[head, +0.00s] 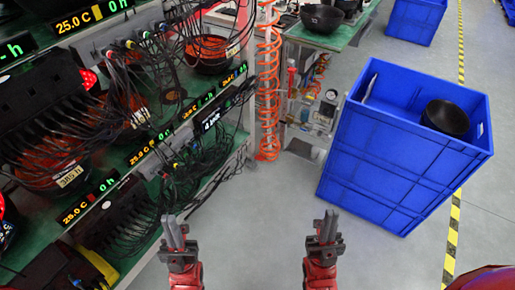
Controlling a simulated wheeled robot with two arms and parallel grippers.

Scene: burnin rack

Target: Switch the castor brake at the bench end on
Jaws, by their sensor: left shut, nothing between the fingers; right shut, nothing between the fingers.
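No castor or brake lever can be made out in the head view. A green-topped bench (349,36) stands at the back, right of the rack, with its lower part partly hidden by the blue crate and a coiled red hose. My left gripper (174,222) is shut and empty, low in the picture beside the rack's front edge. My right gripper (328,220) is shut and empty, over the bare floor to its right. Both grippers are well short of the bench.
The rack (225,165) with wired units and 25.0 C displays fills the left side. A large blue crate (385,150) holding a black bowl (446,118) stands at right. The red coiled hose (268,85) hangs at the rack's end. Grey floor (262,215) is clear between.

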